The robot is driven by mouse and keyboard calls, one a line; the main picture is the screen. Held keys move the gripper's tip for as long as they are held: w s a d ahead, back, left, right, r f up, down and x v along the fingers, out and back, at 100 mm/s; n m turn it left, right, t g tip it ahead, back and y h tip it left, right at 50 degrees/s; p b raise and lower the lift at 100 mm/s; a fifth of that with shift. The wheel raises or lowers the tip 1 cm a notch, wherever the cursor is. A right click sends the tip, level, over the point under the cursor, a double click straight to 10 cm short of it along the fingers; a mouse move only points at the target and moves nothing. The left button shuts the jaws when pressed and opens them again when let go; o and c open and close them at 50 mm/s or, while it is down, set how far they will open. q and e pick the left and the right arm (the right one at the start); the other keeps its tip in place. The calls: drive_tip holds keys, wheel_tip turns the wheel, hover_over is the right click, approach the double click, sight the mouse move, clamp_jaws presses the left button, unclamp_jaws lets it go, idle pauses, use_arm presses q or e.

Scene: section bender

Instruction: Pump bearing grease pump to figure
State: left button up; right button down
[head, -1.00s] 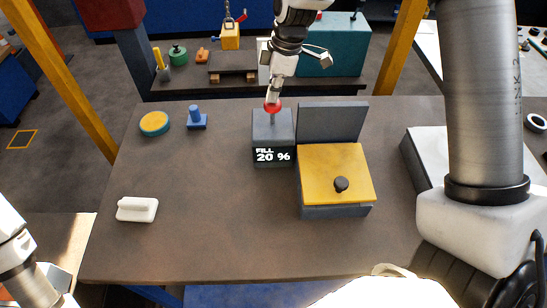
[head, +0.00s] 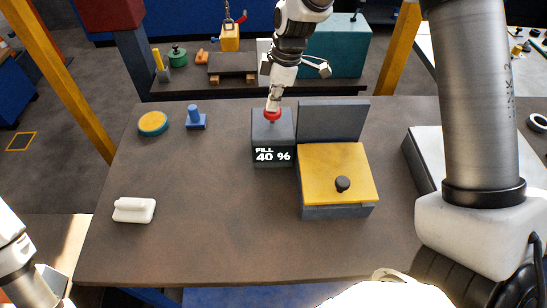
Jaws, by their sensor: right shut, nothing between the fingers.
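The grease pump (head: 268,135) is a dark grey box on the table, with a red knob (head: 272,114) on top. Nothing shows between the fingers. My left arm shows only at the lower left edge, and its fingertips are not clearly visible.
A yellow-lidded box (head: 335,172) with a black knob and raised grey back stands right of the pump. A white handled block (head: 134,210), a yellow-topped disc (head: 153,123) and a blue peg (head: 195,117) sit left. The front middle table is clear.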

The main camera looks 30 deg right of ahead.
wheel_tip(320, 180, up, 8)
drive_tip(key=p, duration=0.6)
drive_tip(key=shift+f, duration=0.2)
idle(0.5)
